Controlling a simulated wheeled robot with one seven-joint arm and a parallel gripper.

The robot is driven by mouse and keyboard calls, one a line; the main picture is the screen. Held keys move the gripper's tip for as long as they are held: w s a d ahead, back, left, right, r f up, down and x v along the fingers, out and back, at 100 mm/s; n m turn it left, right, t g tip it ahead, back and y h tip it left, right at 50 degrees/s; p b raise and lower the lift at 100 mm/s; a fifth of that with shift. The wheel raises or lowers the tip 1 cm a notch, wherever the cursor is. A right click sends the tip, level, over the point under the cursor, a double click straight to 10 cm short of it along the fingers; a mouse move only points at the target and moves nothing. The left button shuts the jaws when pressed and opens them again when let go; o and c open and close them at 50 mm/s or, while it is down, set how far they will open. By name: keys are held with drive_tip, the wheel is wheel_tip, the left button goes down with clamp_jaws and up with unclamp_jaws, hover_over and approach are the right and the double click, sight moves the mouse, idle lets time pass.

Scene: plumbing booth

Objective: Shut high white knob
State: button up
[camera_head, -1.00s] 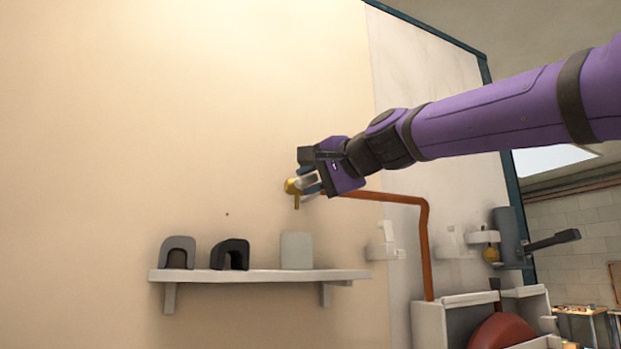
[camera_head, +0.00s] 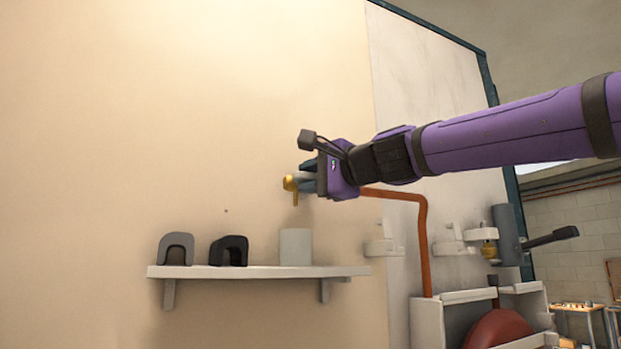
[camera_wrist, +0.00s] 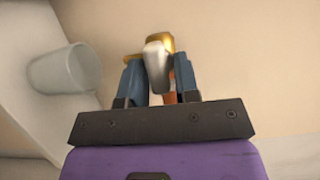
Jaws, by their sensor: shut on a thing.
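The white knob (camera_wrist: 157,62) sits between the two blue fingers of my gripper (camera_wrist: 158,78) in the wrist view, with the brass valve body (camera_wrist: 160,42) just behind it. In the head view the brass valve (camera_head: 290,184) is on the wall end of a copper pipe, above the shelf. My gripper (camera_head: 309,176) reaches it from the right and is shut on the knob. In the head view the fingers and gripper body hide most of the knob.
A white shelf (camera_head: 250,272) below carries a grey arch (camera_head: 176,240), a black arch (camera_head: 229,242) and a pale cup (camera_head: 296,246), also in the wrist view (camera_wrist: 66,70). A copper pipe (camera_head: 425,235) runs right and down. The wall at left is bare.

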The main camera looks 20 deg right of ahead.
drive_tip(key=o, duration=0.7)
drive_tip(key=shift+s, duration=0.1)
drive_tip(key=v, duration=1)
drive_tip(key=shift+s+d, duration=0.15)
drive_tip(key=shift+s, duration=0.15)
drive_tip(key=shift+f, duration=0.2)
